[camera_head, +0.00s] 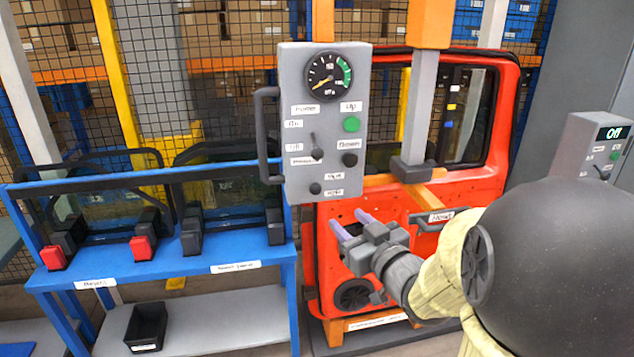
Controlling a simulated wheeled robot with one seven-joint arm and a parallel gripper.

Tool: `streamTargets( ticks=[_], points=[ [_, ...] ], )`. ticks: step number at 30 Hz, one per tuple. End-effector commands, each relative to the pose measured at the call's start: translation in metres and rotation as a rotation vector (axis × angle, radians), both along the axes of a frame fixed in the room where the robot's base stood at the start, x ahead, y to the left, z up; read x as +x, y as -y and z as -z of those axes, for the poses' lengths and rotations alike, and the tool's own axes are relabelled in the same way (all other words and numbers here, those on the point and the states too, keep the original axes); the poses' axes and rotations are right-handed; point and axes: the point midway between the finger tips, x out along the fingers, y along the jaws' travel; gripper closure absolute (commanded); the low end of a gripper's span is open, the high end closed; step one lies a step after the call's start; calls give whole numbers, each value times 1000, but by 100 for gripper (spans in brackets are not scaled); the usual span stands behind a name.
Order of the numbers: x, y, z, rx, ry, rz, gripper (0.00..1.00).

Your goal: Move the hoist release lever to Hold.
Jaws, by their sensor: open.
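The grey hoist control box (326,122) hangs upright left of centre. A lever with a black tip (316,152) sits at its middle left, under a label that seems to read Power. Lower down, a small dark knob (315,188) sits beside two small labels and below a label that may read Release; it looks like the release lever. The labels are too blurred to tell its setting. My gripper (350,222) is open and empty, below and right of the box, in front of the red door (480,190). It appears apart from the box.
The box has a gauge (329,76), a green button (351,124), a black button (349,160) and a handle (266,135) on its left. A blue rack (190,265) stands left. A grey hoist column (420,100) stands right. Another box (590,150) reads Off.

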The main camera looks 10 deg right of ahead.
Motion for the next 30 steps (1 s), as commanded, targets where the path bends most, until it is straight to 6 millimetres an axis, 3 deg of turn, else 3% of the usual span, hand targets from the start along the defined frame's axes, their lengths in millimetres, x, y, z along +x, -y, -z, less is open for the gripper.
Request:
streamTargets(
  ticks=[3,24,30],
  points=[
    [8,-2,-3,0,-4,1,56],
    [126,-34,-1,-2,0,1,56],
    [145,-38,0,-1,-1,2,56]
  ],
)
